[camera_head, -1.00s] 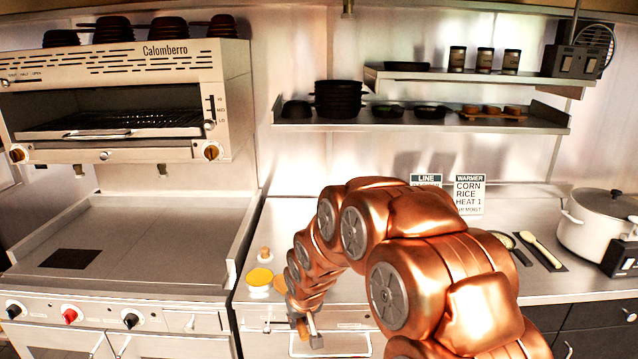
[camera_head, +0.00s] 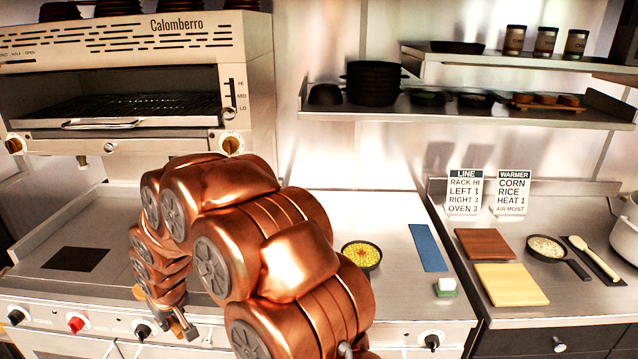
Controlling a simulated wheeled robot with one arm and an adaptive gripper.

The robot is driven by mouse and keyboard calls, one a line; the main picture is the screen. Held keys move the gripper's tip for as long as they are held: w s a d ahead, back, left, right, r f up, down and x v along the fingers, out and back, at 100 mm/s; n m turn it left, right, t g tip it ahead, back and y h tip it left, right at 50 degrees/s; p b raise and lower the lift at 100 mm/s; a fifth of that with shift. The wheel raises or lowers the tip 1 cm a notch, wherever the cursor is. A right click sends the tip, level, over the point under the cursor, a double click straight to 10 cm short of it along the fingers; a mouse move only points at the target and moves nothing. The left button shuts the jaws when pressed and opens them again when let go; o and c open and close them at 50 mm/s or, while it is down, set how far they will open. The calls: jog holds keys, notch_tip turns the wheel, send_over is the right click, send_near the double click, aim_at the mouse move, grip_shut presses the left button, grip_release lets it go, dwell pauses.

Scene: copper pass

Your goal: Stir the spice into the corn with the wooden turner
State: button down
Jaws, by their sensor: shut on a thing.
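The corn (camera_head: 362,253) is yellow and lies in a small dark pan (camera_head: 378,262) on the steel counter, to the right of my arm. Orange-red specks show on top of it. My gripper (camera_head: 172,322) is low at the left, in front of the griddle's front edge and well away from the pan. It is shut on what looks like the wooden turner. Only a small tan piece (camera_head: 139,292) shows beside my wrist; the rest is hidden by my arm or too small to make out.
Right of the corn lie a blue strip (camera_head: 427,247), a green-and-white block (camera_head: 445,287), brown (camera_head: 485,243) and yellow (camera_head: 510,284) boards, a pale-filled pan (camera_head: 546,246) and a wooden spoon (camera_head: 592,256). A shelf (camera_head: 460,112) overhangs the back.

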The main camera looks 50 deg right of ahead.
jog(key=s+d+r+n+g+h, duration=0.15)
jog(key=d+r, duration=0.25)
jog(key=d, duration=0.9)
jog(key=d+r+n+g+h, duration=0.1)
jog(key=d+r+g+h, duration=0.2)
jog(key=d, duration=1)
jog(key=s+d+r+n+g+h+b, duration=0.1)
jog(key=s+d+r+h, duration=0.1)
jog(key=s+d+r, duration=0.35)
jog(key=s+d+r+n+g+h, duration=0.1)
jog(key=s+d+r+g+h, duration=0.15)
jog(key=s+d, duration=0.55)
jog(key=s+d+r+n+g+h+b, duration=0.1)
jog(key=s+d+r+n+h, duration=0.25)
jog(key=d, duration=0.65)
jog(key=shift+s+f+m+y+b, duration=0.2)
jog(key=shift+f+m+b, duration=0.25)
jog(key=shift+f+b, duration=0.4)
jog(key=shift+s+f+m+y+b, duration=0.1)
jog(key=shift+f+m+y+b, duration=0.15)
jog(key=shift+f+m+b, duration=0.4)
jog(key=shift+w+f, duration=0.1)
jog(key=shift+f, duration=0.05)
